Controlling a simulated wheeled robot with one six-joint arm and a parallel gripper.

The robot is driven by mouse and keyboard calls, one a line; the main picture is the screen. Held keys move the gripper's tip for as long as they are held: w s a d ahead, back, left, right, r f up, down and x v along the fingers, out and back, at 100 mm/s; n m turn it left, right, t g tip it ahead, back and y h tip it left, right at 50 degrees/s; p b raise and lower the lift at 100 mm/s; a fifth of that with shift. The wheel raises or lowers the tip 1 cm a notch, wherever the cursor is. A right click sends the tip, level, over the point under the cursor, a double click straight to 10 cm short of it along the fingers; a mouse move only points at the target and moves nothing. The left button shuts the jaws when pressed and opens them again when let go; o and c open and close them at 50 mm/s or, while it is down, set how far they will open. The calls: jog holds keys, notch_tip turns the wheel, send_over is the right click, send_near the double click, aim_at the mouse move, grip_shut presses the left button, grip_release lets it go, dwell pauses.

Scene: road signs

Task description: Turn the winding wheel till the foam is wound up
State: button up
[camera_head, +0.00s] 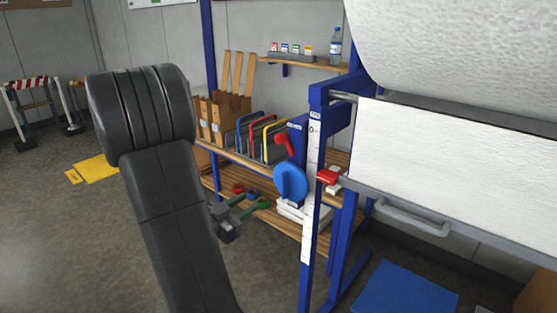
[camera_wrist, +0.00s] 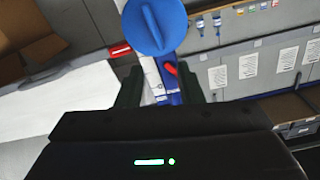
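The winding wheel (camera_head: 291,181) is a blue disc with a raised bar across its face, on the side of a blue frame. It shows large at the top of the wrist view (camera_wrist: 150,25), just beyond my fingertips. The white foam (camera_head: 440,150) stretches as a wide sheet on the frame, with a thick white roll (camera_head: 460,45) above it. In the wrist view my gripper (camera_wrist: 160,84) is open, its two dark fingers apart with nothing held between them. The fingers look apart from the wheel. My arm hides part of the head view.
A red lever (camera_head: 285,143) sits above the wheel and a red clamp (camera_head: 328,177) at the sheet's edge. A white scale strip (camera_head: 312,190) runs down the post. A wooden shelf unit (camera_head: 265,222) stands behind. A blue mat (camera_head: 405,290) lies on the floor.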

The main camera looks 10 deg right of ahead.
aim_at(281, 180)
jog(key=w+d+n+p, duration=0.1)
jog(key=w+d+p, duration=0.1)
jog(key=d, duration=0.1)
jog(key=w+d+n+p, duration=0.1)
jog(key=w+d+p, duration=0.1)
jog(key=w+d, duration=0.1)
jog(key=w+d+r+n+p, duration=0.1)
jog(key=w+d+p, duration=0.1)
jog(key=d, duration=0.3)
jog(key=shift+w+n, duration=0.3)
jog(key=shift+w, duration=0.1)
jog(key=shift+f, duration=0.1)
grip_shut()
